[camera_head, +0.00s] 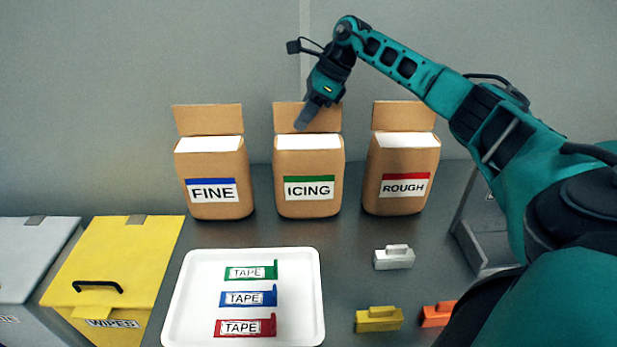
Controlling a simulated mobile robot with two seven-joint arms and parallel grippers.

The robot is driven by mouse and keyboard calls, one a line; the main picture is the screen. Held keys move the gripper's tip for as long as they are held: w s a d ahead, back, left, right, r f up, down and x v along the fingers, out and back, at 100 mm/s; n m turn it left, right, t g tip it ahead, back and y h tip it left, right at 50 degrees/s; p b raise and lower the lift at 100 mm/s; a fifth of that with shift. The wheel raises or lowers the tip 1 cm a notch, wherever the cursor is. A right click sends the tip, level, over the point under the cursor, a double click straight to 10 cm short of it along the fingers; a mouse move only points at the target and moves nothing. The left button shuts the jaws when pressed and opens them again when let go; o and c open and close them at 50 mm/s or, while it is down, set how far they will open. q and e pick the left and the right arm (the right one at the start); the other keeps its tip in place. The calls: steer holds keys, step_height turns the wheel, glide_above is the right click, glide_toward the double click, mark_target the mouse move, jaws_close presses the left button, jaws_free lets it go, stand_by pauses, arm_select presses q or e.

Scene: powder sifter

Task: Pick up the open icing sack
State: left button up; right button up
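The icing sack (309,203) is a brown sack with a green-striped ICING label. It stands upright on the dark table between two similar sacks, its top flap raised and white showing at its open top. My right gripper (302,122) reaches in from the right and points down over the top of the icing sack, in front of its raised flap. Its fingers are seen edge-on, so I cannot tell whether they are open or shut, or whether they touch the sack. The sack rests on the table. My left gripper is not in view.
The FINE sack (214,207) stands left and the ROUGH sack (402,203) right. A white tray (178,318) holds three tape pieces in front. Yellow (379,319), orange (437,314) and white (393,258) handled blocks lie right. A yellow WIPES box (120,260) is left.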

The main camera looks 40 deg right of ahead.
jaws_close()
stand_by(1.0)
steer(key=shift+r, duration=0.15)
